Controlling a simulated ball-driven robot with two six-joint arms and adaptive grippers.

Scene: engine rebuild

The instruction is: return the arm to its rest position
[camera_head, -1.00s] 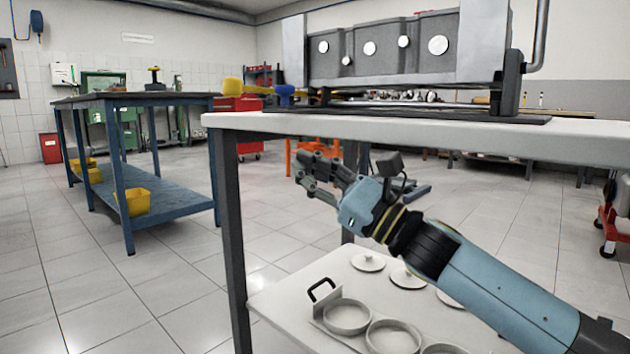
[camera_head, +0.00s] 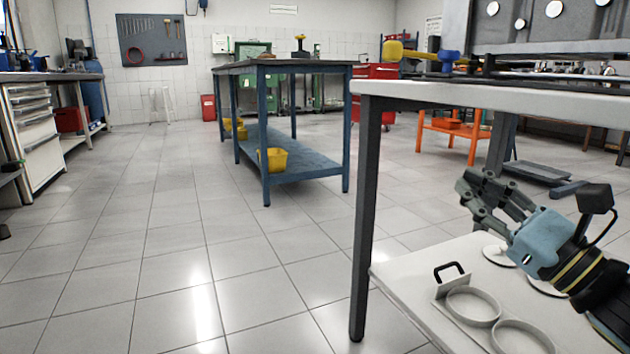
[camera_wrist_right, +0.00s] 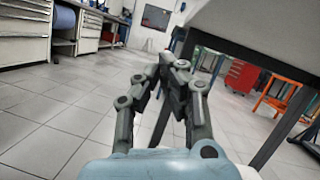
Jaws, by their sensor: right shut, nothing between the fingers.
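My right gripper (camera_head: 473,190) is at the right of the head view, between the top and the lower shelf of the white-topped table (camera_head: 500,97). It points left and is empty. Its fingers are together in the right wrist view (camera_wrist_right: 172,70), with floor and a dark table leg beyond them. My left gripper does not show in either view.
The table's lower shelf (camera_head: 400,285) holds pale rings (camera_head: 473,306), round lids and a black-handled piece (camera_head: 449,270). A dark table leg (camera_head: 364,220) stands left of the gripper. A blue workbench (camera_head: 300,175) stands farther back. The floor at left is clear.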

